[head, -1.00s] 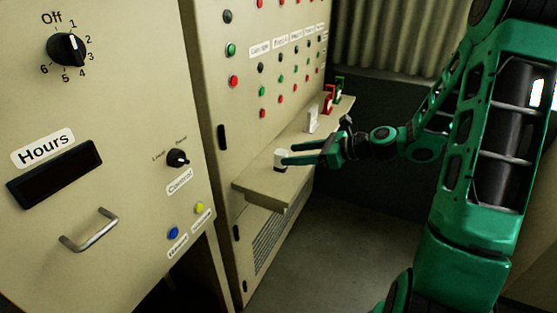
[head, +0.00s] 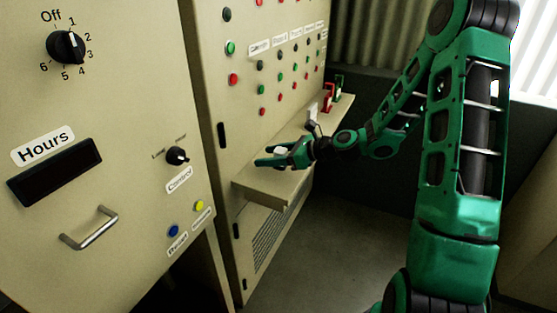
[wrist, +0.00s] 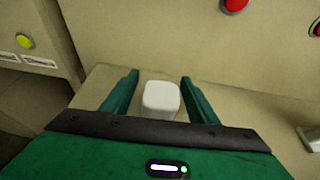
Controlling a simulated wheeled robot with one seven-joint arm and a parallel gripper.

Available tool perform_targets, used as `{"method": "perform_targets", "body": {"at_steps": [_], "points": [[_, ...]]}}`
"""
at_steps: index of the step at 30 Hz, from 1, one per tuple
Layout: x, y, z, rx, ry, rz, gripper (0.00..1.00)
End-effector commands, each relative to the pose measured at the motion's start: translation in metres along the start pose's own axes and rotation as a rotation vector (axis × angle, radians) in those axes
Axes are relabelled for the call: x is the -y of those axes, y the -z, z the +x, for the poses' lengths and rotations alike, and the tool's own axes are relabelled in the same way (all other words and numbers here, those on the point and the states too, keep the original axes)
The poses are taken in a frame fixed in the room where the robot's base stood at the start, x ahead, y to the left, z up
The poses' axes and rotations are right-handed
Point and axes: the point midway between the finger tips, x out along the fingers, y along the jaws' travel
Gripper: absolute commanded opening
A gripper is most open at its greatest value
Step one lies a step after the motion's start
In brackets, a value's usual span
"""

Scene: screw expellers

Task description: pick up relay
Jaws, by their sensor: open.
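A small white block with rounded edges, which I take to be the relay (wrist: 161,97), stands on the beige shelf (head: 262,191). In the wrist view it is between the two green fingers of my gripper (wrist: 160,76), with a visible gap on each side. The fingers are apart and not closed on it. In the head view my gripper (head: 263,157) is low over the near end of the shelf and hides most or all of the block. How far the fingertips are above the shelf is hard to tell.
Another white item (head: 312,112) stands farther along the shelf, with red (head: 328,97) and green (head: 339,86) items beyond it. The panel (head: 270,72) with coloured buttons rises directly behind the shelf. The floor in front is clear.

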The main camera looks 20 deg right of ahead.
Motion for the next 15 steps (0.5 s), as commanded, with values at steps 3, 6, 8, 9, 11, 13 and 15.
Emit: {"method": "perform_targets", "body": {"at_steps": [3,6,8,9,11,13,15], "points": [[0.0002,0.0001,-0.0005,0.000,0.000,0.000,0.52],[0.0002,0.0002,-0.0007,-0.001,0.000,0.000,0.28],[0.0002,0.0002,-0.0007,-0.001,0.000,0.000,0.13],[0.0002,0.0003,-0.0007,-0.001,0.000,0.000,0.08],[0.0003,0.0002,-0.0008,-0.001,0.000,0.000,0.08],[0.0003,0.0002,-0.0008,-0.001,0.000,0.000,0.08],[0.0003,0.0002,-0.0009,-0.001,0.000,0.000,0.08]]}}
